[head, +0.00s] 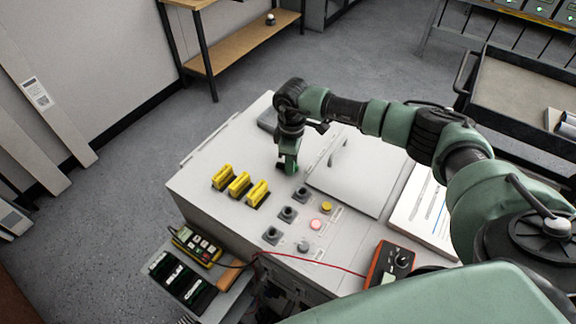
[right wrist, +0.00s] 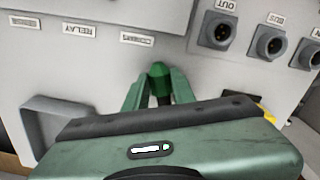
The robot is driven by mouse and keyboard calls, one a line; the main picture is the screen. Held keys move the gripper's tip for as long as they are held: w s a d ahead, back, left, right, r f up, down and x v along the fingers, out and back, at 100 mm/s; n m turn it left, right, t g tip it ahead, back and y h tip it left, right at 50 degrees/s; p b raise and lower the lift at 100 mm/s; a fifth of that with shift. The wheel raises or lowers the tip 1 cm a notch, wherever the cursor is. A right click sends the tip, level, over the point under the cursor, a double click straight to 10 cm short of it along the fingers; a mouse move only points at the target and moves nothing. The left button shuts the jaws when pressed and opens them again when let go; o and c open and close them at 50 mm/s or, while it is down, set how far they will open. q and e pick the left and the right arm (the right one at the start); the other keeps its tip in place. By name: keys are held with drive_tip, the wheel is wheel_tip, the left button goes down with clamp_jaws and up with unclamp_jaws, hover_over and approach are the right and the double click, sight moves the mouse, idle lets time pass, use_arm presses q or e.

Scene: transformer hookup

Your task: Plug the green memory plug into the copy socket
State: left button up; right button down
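My right gripper (head: 287,166) points down at the top of the light grey cabinet, behind the yellow plugs. In the right wrist view its fingers (right wrist: 159,88) close in on a green piece, which looks like the green memory plug (right wrist: 158,72). The lower part of the plug is hidden by the fingers and gripper body. I cannot tell which socket is the copy socket. My left gripper is not in view.
Several yellow plugs (head: 239,185) stand on the cabinet left of the sockets. A hinged cover (head: 358,175) lies right of my gripper. A yellow handheld device (head: 196,246) and an orange meter (head: 388,263) with a red lead are near the front edge.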

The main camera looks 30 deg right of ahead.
drive_tip(key=shift+w+r+p, duration=0.1)
drive_tip(key=shift+r+p, duration=0.75)
drive_tip(key=shift+r, duration=0.1)
wheel_tip(320, 180, up, 4)
drive_tip(key=p, duration=0.3)
drive_tip(key=shift+r+p, duration=0.1)
drive_tip(key=shift+p, duration=0.2)
